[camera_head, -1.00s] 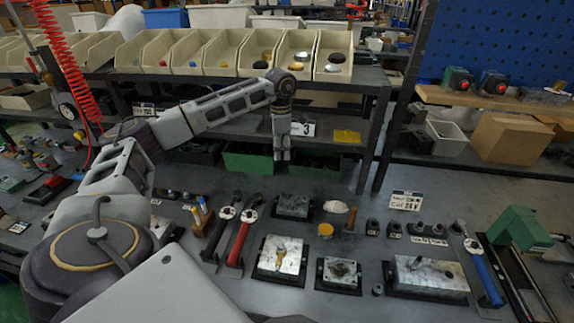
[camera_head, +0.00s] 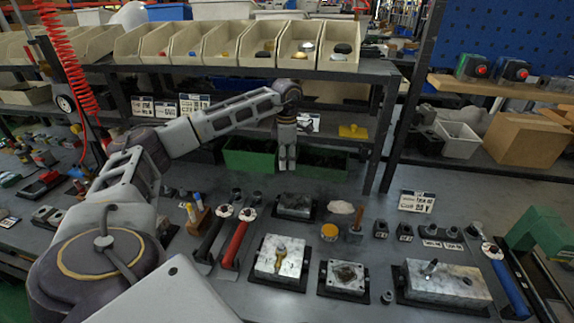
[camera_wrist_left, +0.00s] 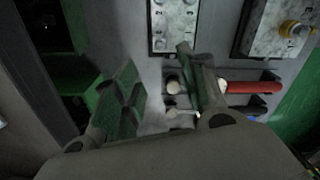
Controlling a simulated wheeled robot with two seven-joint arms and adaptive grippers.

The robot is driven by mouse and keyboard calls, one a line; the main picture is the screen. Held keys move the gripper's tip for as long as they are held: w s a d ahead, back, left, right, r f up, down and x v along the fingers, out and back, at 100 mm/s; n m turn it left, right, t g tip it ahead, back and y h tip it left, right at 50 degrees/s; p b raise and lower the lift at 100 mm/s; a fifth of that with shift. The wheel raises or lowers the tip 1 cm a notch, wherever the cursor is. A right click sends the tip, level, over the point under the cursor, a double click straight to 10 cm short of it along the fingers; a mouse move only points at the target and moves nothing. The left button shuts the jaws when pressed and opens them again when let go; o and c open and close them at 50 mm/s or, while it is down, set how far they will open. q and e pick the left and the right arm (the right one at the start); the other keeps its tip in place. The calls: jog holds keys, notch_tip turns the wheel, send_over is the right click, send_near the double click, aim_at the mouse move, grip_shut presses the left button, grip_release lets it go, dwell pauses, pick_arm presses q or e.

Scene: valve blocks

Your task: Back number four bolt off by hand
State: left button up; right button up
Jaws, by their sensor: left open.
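My left gripper (camera_head: 287,165) hangs pointing down above the back of the bench, over a grey metal block (camera_head: 295,203). It is open and empty. In the left wrist view its two fingers (camera_wrist_left: 158,95) are apart, with a numbered metal block (camera_wrist_left: 174,22) beyond them. A second block (camera_head: 272,257) carries a brass fitting (camera_head: 281,263), which shows at the upper right of the wrist view (camera_wrist_left: 292,28). A third block (camera_head: 343,277) and a larger block (camera_head: 445,283) with an upright fitting stand to the right. I cannot tell which bolt is number four. My right gripper is not seen.
Red (camera_head: 236,240) and blue (camera_head: 508,285) handled tools lie on the bench. A yellow-topped pot (camera_head: 329,232) and small dark fittings stand mid-bench. A shelf with parts bins (camera_head: 282,60) and green crates (camera_head: 248,157) is behind my arm. A green fixture (camera_head: 540,232) stands at right.

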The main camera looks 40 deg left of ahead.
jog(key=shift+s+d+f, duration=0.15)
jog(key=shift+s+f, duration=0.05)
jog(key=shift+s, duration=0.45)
